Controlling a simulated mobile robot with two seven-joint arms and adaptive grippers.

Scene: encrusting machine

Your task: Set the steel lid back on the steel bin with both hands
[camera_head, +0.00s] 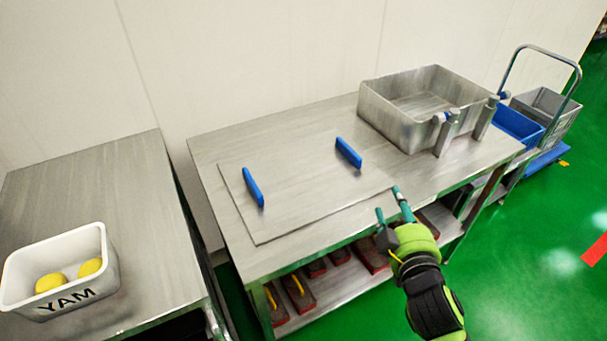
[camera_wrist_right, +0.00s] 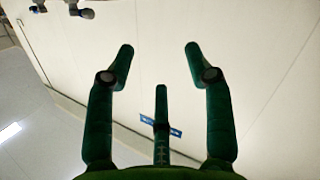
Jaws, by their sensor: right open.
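The steel lid (camera_head: 300,195) lies flat on the steel table, with two blue handles standing up from it: a left handle (camera_head: 253,187) and a right handle (camera_head: 348,153). The steel bin (camera_head: 395,122) stands open and empty at the table's right end. My right gripper (camera_head: 389,203) is open and empty, near the table's front edge, to the right of the lid and below the bin in the head view. In the right wrist view its fingers (camera_wrist_right: 160,62) are spread, with a small blue piece (camera_wrist_right: 160,125) behind them. My left gripper is not in view.
A white bin marked YAM (camera_head: 112,262) with yellow items stands on a left table (camera_head: 90,190). Grey posts (camera_head: 446,133) with blue parts stand at the bin's front. Red-and-grey blocks lie on the lower shelf (camera_head: 340,290). A trolley with a blue crate (camera_head: 515,122) stands right.

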